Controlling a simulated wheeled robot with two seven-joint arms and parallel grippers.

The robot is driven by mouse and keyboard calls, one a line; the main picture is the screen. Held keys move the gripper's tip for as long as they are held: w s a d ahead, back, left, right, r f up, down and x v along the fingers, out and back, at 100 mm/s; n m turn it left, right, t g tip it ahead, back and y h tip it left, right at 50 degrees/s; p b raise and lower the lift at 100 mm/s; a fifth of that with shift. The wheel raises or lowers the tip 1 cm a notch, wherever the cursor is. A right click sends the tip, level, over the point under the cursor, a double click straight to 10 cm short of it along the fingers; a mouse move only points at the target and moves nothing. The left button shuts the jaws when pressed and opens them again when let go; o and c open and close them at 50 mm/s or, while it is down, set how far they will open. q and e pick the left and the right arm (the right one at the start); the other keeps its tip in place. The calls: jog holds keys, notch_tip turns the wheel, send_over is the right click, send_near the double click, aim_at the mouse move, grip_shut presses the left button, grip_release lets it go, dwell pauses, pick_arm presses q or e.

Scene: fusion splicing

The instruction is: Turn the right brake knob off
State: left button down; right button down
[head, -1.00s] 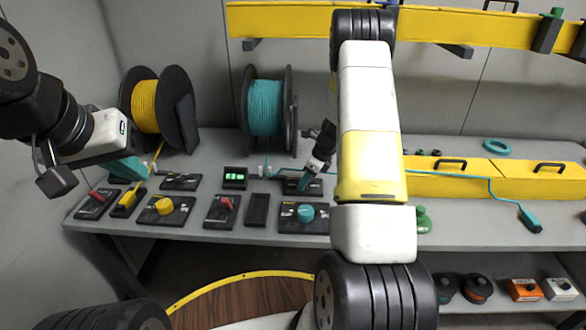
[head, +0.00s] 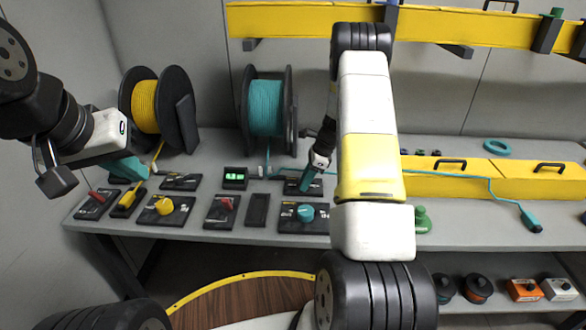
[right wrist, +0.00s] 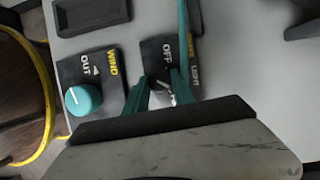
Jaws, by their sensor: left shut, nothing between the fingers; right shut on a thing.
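The right brake plate (head: 291,188) lies on the counter below the teal spool (head: 265,108). In the right wrist view the plate (right wrist: 152,50) carries the word OFF. My right gripper (head: 305,186) is over this plate, its teal fingers pointing down. In the wrist view the gripper (right wrist: 162,92) is shut on a small pale knob (right wrist: 163,87), mostly hidden between the fingers. The knob's exact angle cannot be told. My left gripper (head: 136,172) is shut and empty above the left end of the counter.
A plate with a teal dial (head: 305,212) sits just in front; it also shows in the wrist view (right wrist: 83,99). A red-switch panel (head: 222,211), yellow-dial panel (head: 163,209) and green display (head: 235,177) stand left. A teal fibre (head: 462,177) runs right across yellow boxes (head: 540,180).

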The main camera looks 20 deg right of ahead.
jog(key=n+g, duration=0.1)
jog(key=n, duration=0.3)
jog(key=shift+w+n+g, duration=0.15)
jog(key=shift+n+g, duration=0.15)
jog(key=shift+g, duration=0.1)
jog(key=n+g, duration=0.1)
jog(key=n, duration=0.1)
jog(key=n+g+h, duration=0.1)
jog(key=n, duration=0.2)
jog(key=shift+w+a, duration=0.1)
jog(key=n, duration=0.2)
jog(key=n+g+h, duration=0.1)
jog(key=n, duration=0.2)
jog(key=shift+a+h, duration=0.1)
jog(key=shift+h, duration=0.2)
jog(key=shift+w+n+g+h, duration=0.1)
jog(key=shift+n+g+h, duration=0.45)
jog(key=shift+n, duration=1.65)
jog(key=shift+t+h, duration=0.25)
jog(key=shift+h, duration=0.1)
jog(key=c, duration=1.1)
grip_release()
jog(key=shift+o, duration=0.2)
